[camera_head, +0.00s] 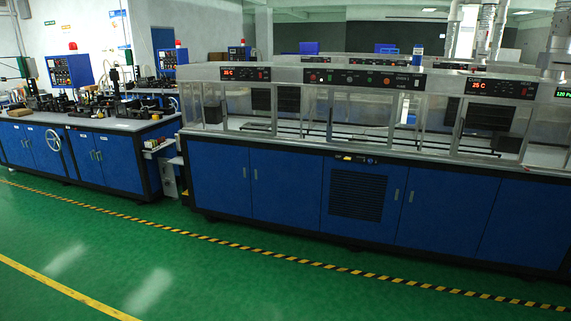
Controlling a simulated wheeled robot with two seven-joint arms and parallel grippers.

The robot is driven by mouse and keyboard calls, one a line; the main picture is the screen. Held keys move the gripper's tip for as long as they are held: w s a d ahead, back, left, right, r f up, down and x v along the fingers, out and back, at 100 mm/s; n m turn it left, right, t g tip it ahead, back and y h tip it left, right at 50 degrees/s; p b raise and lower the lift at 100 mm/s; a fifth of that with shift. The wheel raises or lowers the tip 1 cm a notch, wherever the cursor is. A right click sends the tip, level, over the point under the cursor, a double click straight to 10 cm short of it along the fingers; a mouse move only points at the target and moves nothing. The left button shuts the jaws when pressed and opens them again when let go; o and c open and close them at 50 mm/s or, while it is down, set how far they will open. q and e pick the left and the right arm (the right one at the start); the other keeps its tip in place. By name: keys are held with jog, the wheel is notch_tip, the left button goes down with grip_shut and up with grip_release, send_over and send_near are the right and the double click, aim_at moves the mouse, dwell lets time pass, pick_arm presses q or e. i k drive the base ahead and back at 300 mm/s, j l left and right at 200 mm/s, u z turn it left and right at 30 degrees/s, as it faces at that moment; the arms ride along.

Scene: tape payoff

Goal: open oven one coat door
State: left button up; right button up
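A long metal machine (345,76) with clear front panels stands on blue cabinets across the centre and right. A left clear panel (248,108) sits under a red 25 C display (240,73). A middle clear panel (362,108) sits under a control strip (364,79). A right clear panel (488,122) sits under another red 25 C display (500,87). The panels look closed. Small labels are too blurred to tell which one is the oven one coat door. Neither of my grippers is in view.
Blue cabinet doors (280,186) with small handles line the machine's base. A left bench (90,122) carries black equipment and a handwheel (53,142) on its front. The green floor (190,275) is clear in front, crossed by a black-and-yellow line (240,245) and a yellow line (60,287).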

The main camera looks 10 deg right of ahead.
aim_at(333, 90)
jog(key=i+l+z, duration=0.3)
jog(key=i, duration=0.55)
jog(key=i+z, duration=0.35)
jog(key=i, duration=0.5)
